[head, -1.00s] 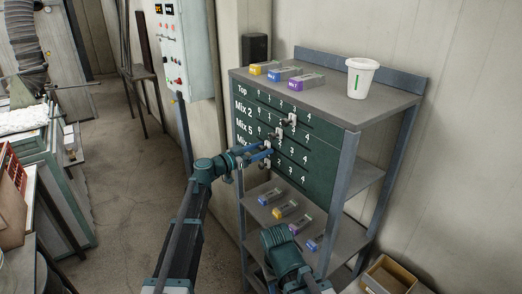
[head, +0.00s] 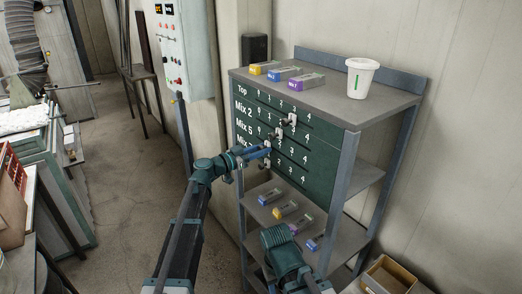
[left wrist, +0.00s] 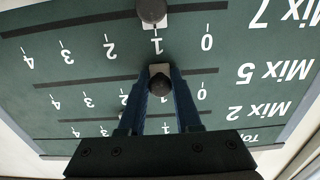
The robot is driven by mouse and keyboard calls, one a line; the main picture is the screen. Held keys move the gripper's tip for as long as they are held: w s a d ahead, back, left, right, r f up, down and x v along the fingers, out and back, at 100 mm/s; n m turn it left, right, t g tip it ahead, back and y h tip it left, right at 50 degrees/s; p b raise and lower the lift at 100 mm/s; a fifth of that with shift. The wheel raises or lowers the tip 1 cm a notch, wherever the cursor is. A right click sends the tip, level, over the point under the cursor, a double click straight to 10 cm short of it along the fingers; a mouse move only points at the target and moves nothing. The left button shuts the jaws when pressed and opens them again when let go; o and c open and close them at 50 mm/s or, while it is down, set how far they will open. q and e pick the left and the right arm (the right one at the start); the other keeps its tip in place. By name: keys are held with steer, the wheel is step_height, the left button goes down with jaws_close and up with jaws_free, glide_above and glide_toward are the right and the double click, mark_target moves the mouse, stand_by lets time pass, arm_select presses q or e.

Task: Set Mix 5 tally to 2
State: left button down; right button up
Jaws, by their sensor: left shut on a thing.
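The dark green tally board (head: 320,182) is on the front of the grey shelf rack, with numbered slots labelled Top, Mix 2, Mix 5 and Mix 7. My left gripper (head: 271,147) is shut on the Mix 5 knob (head: 278,134). In the left wrist view, where the board appears upside down, the blue fingers stand on both sides of the dark Mix 5 knob (left wrist: 160,84). The Mix 7 knob (left wrist: 152,10) sits at 1. My right gripper is not in view.
A white cup (head: 361,80) stands on the rack top with several small labelled blocks (head: 281,73). More blocks (head: 285,209) lie on the shelf below. A cardboard box (head: 389,277) is at bottom right. A control cabinet (head: 184,50) hangs behind left.

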mark_target(280, 153)
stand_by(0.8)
arm_select(q)
steer(key=s+d, duration=0.2)
steer(key=s, duration=0.1)
steer(key=s+d, duration=0.1)
steer(key=s, duration=0.1)
steer(key=shift+d, duration=0.3)
steer(key=shift+w, duration=0.1)
steer(key=c, duration=0.6)
jaws_free()
steer(key=shift+a, duration=0.1)
steer(key=v, duration=1.3)
steer(key=shift+s+a, duration=0.25)
steer(key=shift+s, duration=0.05)
